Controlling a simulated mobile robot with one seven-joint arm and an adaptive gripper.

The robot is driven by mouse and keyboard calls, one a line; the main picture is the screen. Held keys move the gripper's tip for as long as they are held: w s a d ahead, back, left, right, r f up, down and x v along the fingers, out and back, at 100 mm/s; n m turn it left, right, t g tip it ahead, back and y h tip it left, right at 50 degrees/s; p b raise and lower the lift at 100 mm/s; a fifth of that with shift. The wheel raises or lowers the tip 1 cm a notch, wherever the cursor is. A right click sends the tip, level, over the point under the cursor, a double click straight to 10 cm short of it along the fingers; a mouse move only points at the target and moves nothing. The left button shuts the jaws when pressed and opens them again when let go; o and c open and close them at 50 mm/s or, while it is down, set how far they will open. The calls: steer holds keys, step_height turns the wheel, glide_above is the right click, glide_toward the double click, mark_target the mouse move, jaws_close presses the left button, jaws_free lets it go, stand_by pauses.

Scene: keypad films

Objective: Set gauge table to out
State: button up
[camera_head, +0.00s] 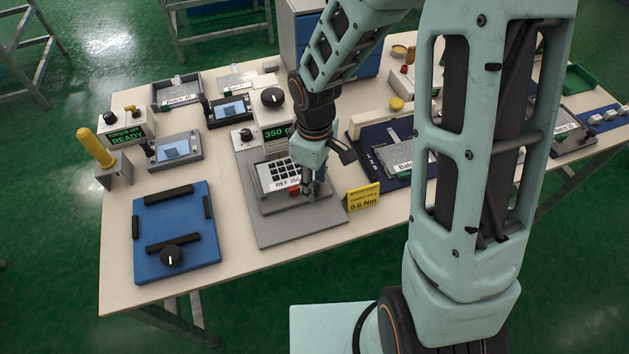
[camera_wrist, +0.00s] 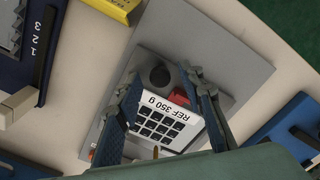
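The gauge is a grey stand with a green display (camera_head: 276,133) reading 350 and a larger grey base plate (camera_head: 290,226). Its smaller grey table (camera_head: 268,205) carries a keypad part (camera_head: 279,174) labelled "REF 350 g"; the keypad also shows in the wrist view (camera_wrist: 158,128). A red block (camera_head: 294,191) sits beside the label. In the wrist view a round dark knob (camera_wrist: 160,76) stands beyond the label, between my fingertips in the picture. My gripper (camera_head: 311,188) is open above this front part. I cannot tell whether its fingers touch the knob.
A yellow 0.6 Nm sign (camera_head: 363,196) stands close right of the base plate. A blue fixture (camera_head: 176,228) with black bars lies to the left. A yellow-handled tool (camera_head: 95,147) stands behind it. A blue tray (camera_head: 371,150) is right of the gauge.

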jaws_close()
stand_by(0.3)
stand_by(0.3)
